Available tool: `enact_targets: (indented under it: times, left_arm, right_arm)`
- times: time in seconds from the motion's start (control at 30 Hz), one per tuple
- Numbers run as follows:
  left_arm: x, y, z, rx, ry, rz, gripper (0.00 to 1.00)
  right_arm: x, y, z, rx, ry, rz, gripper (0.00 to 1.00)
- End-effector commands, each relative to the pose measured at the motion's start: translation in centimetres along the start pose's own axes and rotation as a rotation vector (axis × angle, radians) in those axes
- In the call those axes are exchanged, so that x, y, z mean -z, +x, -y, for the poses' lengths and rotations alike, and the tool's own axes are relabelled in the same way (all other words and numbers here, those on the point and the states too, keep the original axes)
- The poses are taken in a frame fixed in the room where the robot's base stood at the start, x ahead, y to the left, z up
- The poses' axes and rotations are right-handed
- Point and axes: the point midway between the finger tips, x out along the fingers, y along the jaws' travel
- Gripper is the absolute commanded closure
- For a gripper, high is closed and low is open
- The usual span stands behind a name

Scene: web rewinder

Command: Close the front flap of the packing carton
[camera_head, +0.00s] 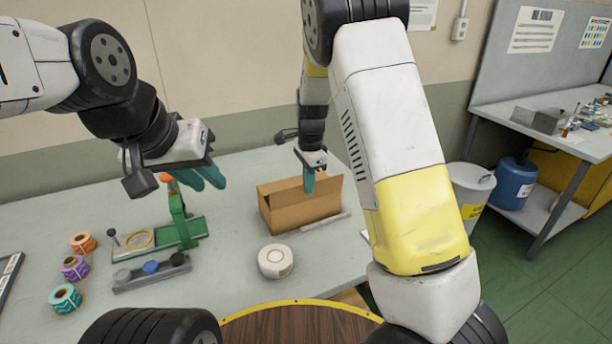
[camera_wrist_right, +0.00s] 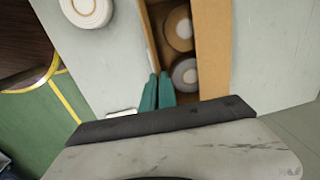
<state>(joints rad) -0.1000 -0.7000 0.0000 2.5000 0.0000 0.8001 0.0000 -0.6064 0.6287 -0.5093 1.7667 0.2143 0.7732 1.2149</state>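The packing carton (camera_head: 300,212) is an open brown box on the grey table. Flaps stand up at its top. In the right wrist view, the carton (camera_wrist_right: 211,50) is seen from above with rolls (camera_wrist_right: 181,50) inside. My right gripper (camera_head: 308,182) points down at the carton's opening. In its wrist view, its teal fingers (camera_wrist_right: 159,76) lie close together beside the carton's left-hand edge, apparently with nothing between them. I cannot tell whether they touch the front flap. My left gripper (camera_head: 208,178) is open and empty above the table, left of the carton.
A white roll (camera_head: 275,261) lies in front of the carton. A green fixture (camera_head: 182,225) and a grey holder (camera_head: 152,273) stand to the left, with several coloured label rolls (camera_head: 75,267) further left. A white bucket (camera_head: 468,190) stands beyond the table's right side.

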Motion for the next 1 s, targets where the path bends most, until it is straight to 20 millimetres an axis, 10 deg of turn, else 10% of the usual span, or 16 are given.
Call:
enact_targets:
  times: [0.2,0.33,0.67,1.0]
  left_arm:
    - [0.0,0.0,0.0,0.0,0.0,0.0,0.75]
    - [0.0,0.0,0.0,0.0,0.0,0.0,0.75]
    - [0.0,0.0,0.0,0.0,0.0,0.0,0.75]
    - [0.0,0.0,0.0,0.0,0.0,0.0,0.75]
  right_arm:
    - [0.0,0.0,0.0,0.0,0.0,0.0,1.0]
    - [0.0,0.0,0.0,0.0,0.001,0.0,0.75]
    - [0.0,-0.2,0.0,0.002,0.0,0.0,0.75]
    - [0.0,-5.4,0.1,0.005,0.0,0.001,0.75]
